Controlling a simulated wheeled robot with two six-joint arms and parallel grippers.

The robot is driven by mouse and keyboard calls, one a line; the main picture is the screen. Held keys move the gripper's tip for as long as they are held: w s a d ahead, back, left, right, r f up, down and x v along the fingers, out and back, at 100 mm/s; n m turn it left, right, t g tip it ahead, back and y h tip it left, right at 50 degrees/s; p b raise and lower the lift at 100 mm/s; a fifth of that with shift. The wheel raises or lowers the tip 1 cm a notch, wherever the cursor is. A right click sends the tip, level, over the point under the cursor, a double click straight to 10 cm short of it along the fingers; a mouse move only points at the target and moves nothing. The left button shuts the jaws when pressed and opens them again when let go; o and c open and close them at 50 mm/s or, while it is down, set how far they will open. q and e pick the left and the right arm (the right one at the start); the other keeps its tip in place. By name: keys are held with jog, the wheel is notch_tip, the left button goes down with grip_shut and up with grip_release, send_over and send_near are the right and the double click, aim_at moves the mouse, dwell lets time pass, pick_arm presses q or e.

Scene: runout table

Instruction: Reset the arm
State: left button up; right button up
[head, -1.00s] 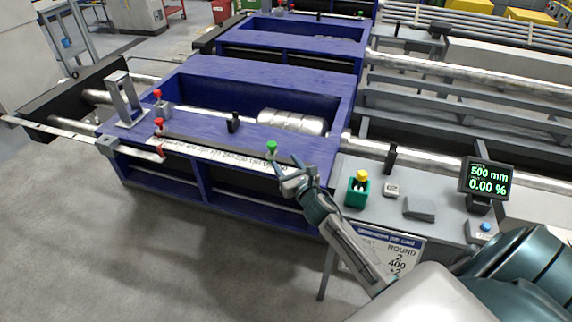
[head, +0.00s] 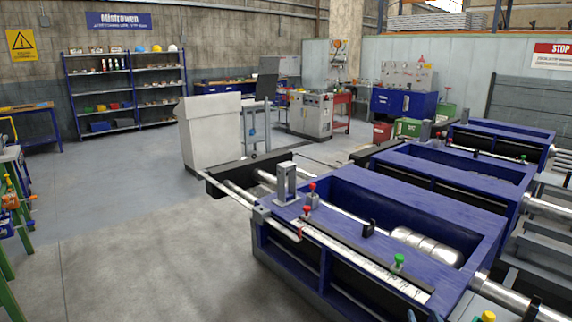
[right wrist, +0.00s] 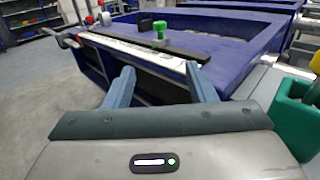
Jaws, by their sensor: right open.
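My right gripper (right wrist: 162,80) is open and empty in the right wrist view, its two fingers apart in front of the blue runout table (right wrist: 210,35). The green knob (right wrist: 160,30) stands beyond the fingertips on the table's front rail, apart from them. In the head view the green knob (head: 398,262) sits near the right end of the white scale strip (head: 350,258). Only a dark sliver at the bottom edge of the head view may be my right arm. Red knobs (head: 307,210) stand at the rail's left end. My left gripper is not in view.
A metal cylinder (head: 427,245) lies in the blue table's bay. A yellow-topped button (head: 488,316) shows at the bottom edge. A green box (right wrist: 295,115) is close on the right in the wrist view. Grey floor (head: 150,240) is clear on the left.

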jog(key=s+a+f+m+g, duration=0.25)
jog(key=s+m+g, duration=0.25)
jog(key=s+m, duration=0.7)
jog(key=s+a+f+m+g, duration=0.1)
jog(key=s+a+m+g, duration=0.35)
jog(key=s+m, duration=0.75)
jog(key=s+a+f+m+g, duration=0.25)
jog(key=s+m+g, duration=0.25)
jog(key=s+m, duration=0.7)
notch_tip(320, 180, down, 29)
jog(key=s+d+n+g, duration=0.1)
jog(key=s+d+n, duration=0.1)
jog(key=d, duration=0.1)
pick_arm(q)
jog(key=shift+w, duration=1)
pick_arm(e)
jog(key=s+f+g, duration=0.1)
jog(key=s+f, duration=1.7)
jog(key=f, duration=0.2)
jog(key=shift+s+d+m+y, duration=0.2)
jog(key=shift+d+m+y, duration=0.1)
jog(key=shift+d+y, duration=0.15)
